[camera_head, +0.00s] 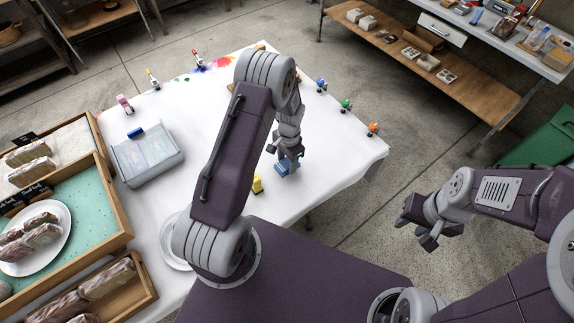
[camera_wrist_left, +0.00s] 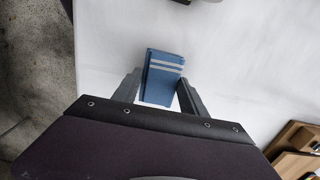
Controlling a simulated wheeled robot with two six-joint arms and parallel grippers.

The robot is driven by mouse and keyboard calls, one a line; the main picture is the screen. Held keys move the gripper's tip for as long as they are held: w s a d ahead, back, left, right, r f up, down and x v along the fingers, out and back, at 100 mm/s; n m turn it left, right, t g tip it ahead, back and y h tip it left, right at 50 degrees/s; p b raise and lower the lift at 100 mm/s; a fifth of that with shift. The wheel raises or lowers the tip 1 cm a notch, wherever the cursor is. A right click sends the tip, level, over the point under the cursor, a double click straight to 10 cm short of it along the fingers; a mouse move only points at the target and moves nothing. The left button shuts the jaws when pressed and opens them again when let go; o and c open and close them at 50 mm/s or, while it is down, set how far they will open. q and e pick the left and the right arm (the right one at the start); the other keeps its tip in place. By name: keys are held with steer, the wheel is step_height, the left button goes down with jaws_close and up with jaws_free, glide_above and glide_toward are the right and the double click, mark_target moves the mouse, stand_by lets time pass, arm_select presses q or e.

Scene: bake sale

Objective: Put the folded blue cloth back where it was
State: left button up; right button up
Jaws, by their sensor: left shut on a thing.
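The folded blue cloth (camera_wrist_left: 162,78) has pale stripes and lies between the fingers of my left gripper (camera_wrist_left: 160,92) in the left wrist view. In the head view the left gripper (camera_head: 286,160) points down over the white table, with the blue cloth (camera_head: 287,168) at its fingertips. The left gripper is shut on the cloth. I cannot tell whether the cloth touches the table. My right gripper (camera_head: 424,228) is off the table to the right, its fingers apart and empty.
A yellow object (camera_head: 257,184) stands just left of the cloth. White table around the cloth is clear to the right.

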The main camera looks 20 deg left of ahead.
mark_target(287, 163)
arm_select(q)
step_height(287, 163, down, 3)
steer(key=shift+w+r, duration=0.1)
steer(key=o, duration=1.3)
